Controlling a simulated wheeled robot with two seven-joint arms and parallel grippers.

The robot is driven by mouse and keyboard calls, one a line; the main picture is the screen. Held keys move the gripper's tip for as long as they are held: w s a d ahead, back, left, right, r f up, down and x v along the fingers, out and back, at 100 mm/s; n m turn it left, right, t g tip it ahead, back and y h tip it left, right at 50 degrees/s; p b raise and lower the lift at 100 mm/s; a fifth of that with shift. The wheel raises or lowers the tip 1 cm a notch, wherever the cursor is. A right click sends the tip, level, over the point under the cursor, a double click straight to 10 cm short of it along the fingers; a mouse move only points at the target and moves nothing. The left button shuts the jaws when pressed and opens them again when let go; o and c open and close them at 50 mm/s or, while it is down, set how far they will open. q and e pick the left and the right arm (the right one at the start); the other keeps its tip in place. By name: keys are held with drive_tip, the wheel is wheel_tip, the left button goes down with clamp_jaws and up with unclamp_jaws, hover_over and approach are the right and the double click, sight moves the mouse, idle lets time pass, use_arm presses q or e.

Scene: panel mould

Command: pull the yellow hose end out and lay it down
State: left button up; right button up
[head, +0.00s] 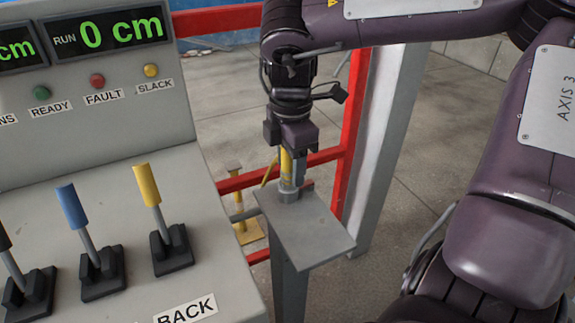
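The yellow hose end (286,163) stands upright in a grey socket (289,194) on a flat grey plate (312,228) that tops a post. My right gripper (294,160) points straight down over it. One dark finger is right beside the yellow part on its right side. The other finger is not clear, so I cannot tell whether the grip is closed on it. A short yellow piece slants down to the left beside the hose end. My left gripper is not in view.
A grey console (95,135) with levers, lamps and displays reading 0 cm fills the left side. Red rails (232,184) and a grey column (384,135) stand behind the post. A yellow stand (247,233) is on the floor beyond.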

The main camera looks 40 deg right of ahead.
clamp_jaws()
drive_tip(key=shift+r, duration=0.15)
drive_tip(key=shift+r+p, duration=2.45)
drive_tip(key=shift+r, duration=0.3)
drive_tip(key=shift+r+p, duration=1.75)
drive_tip(key=shift+r, duration=0.3)
drive_tip(key=shift+f, duration=0.1)
